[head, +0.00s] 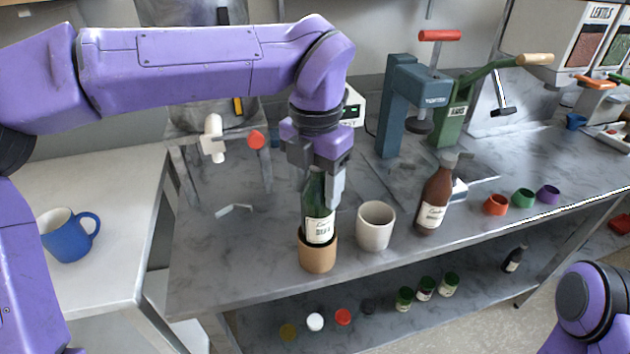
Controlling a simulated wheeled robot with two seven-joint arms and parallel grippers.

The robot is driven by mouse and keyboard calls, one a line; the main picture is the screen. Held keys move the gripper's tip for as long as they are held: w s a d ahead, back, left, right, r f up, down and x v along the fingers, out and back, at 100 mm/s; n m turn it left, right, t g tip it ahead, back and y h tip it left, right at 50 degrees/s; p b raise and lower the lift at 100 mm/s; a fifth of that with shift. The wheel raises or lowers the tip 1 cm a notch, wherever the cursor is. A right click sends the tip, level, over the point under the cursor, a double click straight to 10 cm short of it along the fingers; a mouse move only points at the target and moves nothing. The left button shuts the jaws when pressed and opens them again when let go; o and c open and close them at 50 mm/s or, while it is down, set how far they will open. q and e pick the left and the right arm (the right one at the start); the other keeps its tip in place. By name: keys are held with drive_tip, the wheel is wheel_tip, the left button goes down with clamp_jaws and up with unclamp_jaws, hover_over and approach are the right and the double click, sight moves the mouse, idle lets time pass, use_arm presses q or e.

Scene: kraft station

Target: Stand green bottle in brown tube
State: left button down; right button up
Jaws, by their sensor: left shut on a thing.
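The green bottle (319,217) with a cream label stands upright in the head view, its lower end inside the brown tube (318,256). The tube stands on the grey marbled bench near the front edge. My left gripper (321,185) comes down from above and is shut on the bottle's upper part. The gripper hides the bottle's neck and top. The bottle's base is hidden by the tube wall, so I cannot tell if it touches the bottom. Of my right arm, only a purple part shows at the lower right; its gripper is out of view.
A cream cup (376,227) stands close to the tube's right, with a brown bottle (433,200) beyond it. Blue and green presses (400,105) stand behind. Small coloured cups (496,205) sit at the right. A blue mug (68,237) is on the left table. Jars (404,299) fill the lower shelf.

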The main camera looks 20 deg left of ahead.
sight(315, 206)
use_arm(q)
drive_tip(key=shift+r, duration=0.1)
drive_tip(key=shift+f, duration=0.25)
idle(0.6)
drive_tip(key=shift+f+b, duration=0.7)
drive_tip(key=shift+f, duration=0.4)
drive_tip(key=shift+f+b, duration=0.6)
drive_tip(key=shift+f, duration=0.4)
unclamp_jaws()
drive_tip(key=shift+s, duration=0.1)
